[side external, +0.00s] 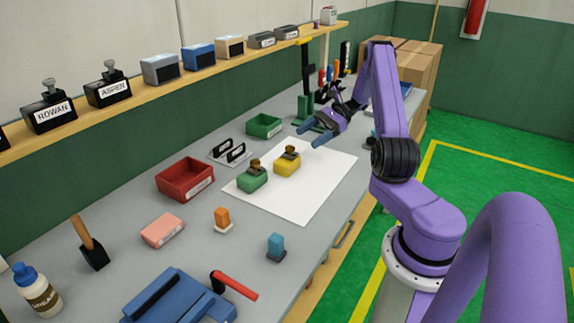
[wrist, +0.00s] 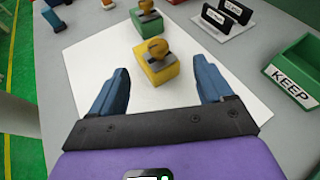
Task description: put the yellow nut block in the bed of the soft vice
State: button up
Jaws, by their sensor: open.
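The yellow nut block (side external: 287,164), with a brown knob on top, stands upright on the white sheet. In the wrist view the yellow block (wrist: 154,72) lies ahead of and between my fingers, with clear space on both sides. My gripper (side external: 312,134) is open and empty, above and behind the block in the side view; both blue fingers show in the wrist view (wrist: 160,75). A blue vice (side external: 170,297) with a red handle (side external: 233,285) sits at the bench's near end, partly cut off by the frame; its bed is hard to make out.
A similar green block (side external: 252,181) stands close beside the yellow one. Orange (side external: 222,218) and blue (side external: 275,246) pieces stand toward the vice. The sheet's right part is clear.

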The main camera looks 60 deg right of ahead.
jog(key=shift+f+x, duration=0.15)
jog(key=shift+x, duration=1.45)
jog(key=shift+f+x, duration=0.15)
jog(key=shift+x, duration=1.4)
jog(key=shift+s, duration=0.2)
jog(key=c, duration=1.4)
grip_shut()
jog(key=shift+r, duration=0.3)
notch_tip(320, 180, up, 2)
jog(key=shift+d+r, duration=0.1)
jog(key=s+a+r, duration=0.7)
jog(key=s+r, duration=0.3)
jog(key=s, duration=0.2)
